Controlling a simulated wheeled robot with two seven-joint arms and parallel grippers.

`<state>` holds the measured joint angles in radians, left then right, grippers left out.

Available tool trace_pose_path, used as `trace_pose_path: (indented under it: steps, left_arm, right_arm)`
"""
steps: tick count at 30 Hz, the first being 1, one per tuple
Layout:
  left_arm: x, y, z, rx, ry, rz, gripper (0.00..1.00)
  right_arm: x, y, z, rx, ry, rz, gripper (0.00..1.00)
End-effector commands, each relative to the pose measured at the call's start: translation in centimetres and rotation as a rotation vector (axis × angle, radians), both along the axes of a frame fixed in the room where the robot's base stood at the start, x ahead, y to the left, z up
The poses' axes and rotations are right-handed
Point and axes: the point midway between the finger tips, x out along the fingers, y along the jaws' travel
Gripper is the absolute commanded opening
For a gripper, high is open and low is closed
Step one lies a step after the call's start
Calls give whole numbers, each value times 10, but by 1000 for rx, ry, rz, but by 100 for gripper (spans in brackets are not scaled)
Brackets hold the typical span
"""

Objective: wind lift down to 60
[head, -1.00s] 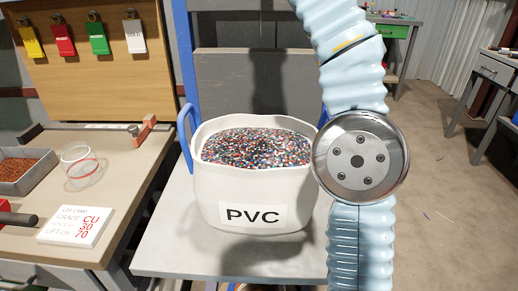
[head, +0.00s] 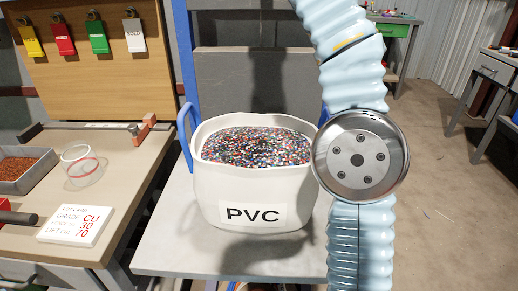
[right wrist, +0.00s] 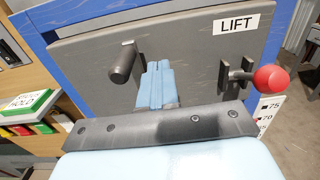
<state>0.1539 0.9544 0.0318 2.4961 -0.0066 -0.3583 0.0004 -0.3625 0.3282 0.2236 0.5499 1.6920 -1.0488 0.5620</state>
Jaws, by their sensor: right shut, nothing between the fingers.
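The lift's grey panel (right wrist: 195,40) carries a LIFT label (right wrist: 239,24) in the right wrist view. A dark round handle (right wrist: 122,64) sticks out at its left. A red ball knob (right wrist: 271,78) sits on a dark bracket at its right. A white scale (right wrist: 266,118) reads 75 and 70, partly cut off; its pointer cannot be made out. My right gripper (right wrist: 158,80) is shut and empty, between the handle and the knob, apart from both. In the head view a white PVC bag (head: 210,190) stands on the lift's grey platform (head: 165,245). My left gripper is out of view.
My right arm covers the bag's right side. On the left bench are a lot card (head: 75,226), a clear cup (head: 80,168) and a grey tray (head: 40,178) of copper-coloured granules. Coloured tags (head: 63,38) hang on the board behind. The floor (head: 440,200) at right is open.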

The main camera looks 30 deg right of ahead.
Motion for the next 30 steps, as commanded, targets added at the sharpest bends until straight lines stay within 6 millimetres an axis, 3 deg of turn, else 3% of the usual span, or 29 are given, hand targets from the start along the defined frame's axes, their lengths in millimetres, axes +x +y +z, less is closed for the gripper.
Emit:
trace_pose_path:
  steps: [14,30]
  left_arm:
    - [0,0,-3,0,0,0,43]
    - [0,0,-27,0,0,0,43]
  right_arm:
    - [-8,-9,0,0,0,1,0]
    - [-67,28,-1,-1,-1,3,0]
